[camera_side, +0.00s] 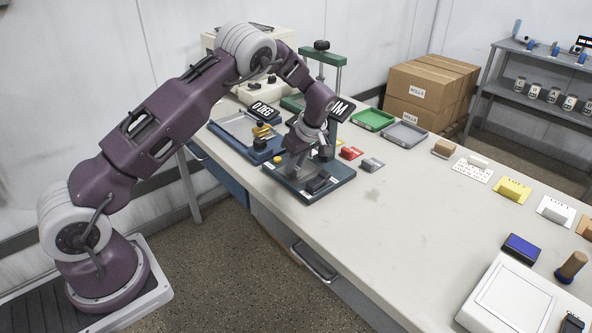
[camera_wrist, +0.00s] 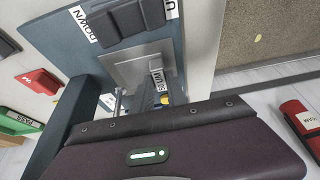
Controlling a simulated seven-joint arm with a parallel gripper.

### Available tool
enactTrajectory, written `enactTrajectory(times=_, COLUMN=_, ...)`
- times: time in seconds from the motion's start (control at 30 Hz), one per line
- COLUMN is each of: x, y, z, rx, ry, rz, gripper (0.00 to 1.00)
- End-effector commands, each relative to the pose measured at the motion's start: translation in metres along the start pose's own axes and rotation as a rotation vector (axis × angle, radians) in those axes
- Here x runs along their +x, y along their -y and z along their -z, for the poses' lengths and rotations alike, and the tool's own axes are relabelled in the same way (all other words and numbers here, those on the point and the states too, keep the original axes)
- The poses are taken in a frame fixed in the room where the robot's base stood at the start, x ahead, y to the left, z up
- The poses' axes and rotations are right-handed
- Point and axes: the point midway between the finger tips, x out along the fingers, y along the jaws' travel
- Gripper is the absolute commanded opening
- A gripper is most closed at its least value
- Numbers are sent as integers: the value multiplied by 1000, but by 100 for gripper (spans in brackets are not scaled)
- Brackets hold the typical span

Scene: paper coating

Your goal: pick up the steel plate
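A grey square plate, which looks like the steel plate (camera_wrist: 126,67), shows in the wrist view on a dark blue base (camera_wrist: 57,38). It lies beside a black rocker (camera_wrist: 128,18) with UP and DOWN labels. A small labelled part (camera_wrist: 159,84) overlaps its near edge. In the side view my gripper (camera_side: 297,168) points down over the same dark blue base (camera_side: 337,181), close to its surface. The fingers are small there and largely hidden by the wrist housing in the wrist view. I cannot tell whether they touch the plate or how far apart they are.
A blue tray-like fixture (camera_side: 232,130) with a yellow-topped part stands left of the base. A green-topped press frame (camera_side: 322,57) stands behind. Green (camera_side: 372,120) and grey (camera_side: 405,134) trays lie further back. Red (camera_side: 351,153) and grey (camera_side: 371,164) blocks sit right. The table's middle is clear.

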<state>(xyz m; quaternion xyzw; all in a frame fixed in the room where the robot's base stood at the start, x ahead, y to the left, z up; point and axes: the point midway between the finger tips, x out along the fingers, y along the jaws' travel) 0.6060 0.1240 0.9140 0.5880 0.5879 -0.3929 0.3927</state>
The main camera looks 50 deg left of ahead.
Motion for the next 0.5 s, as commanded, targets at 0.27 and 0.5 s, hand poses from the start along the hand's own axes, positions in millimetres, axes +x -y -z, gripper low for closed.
enactTrajectory(times=0.27, x=0, y=0, z=0, rx=0, ry=0, rz=-1, gripper=0)
enactTrajectory(times=0.5, x=-13, y=-1, z=5, rx=-2, ry=0, rz=-4, gripper=0)
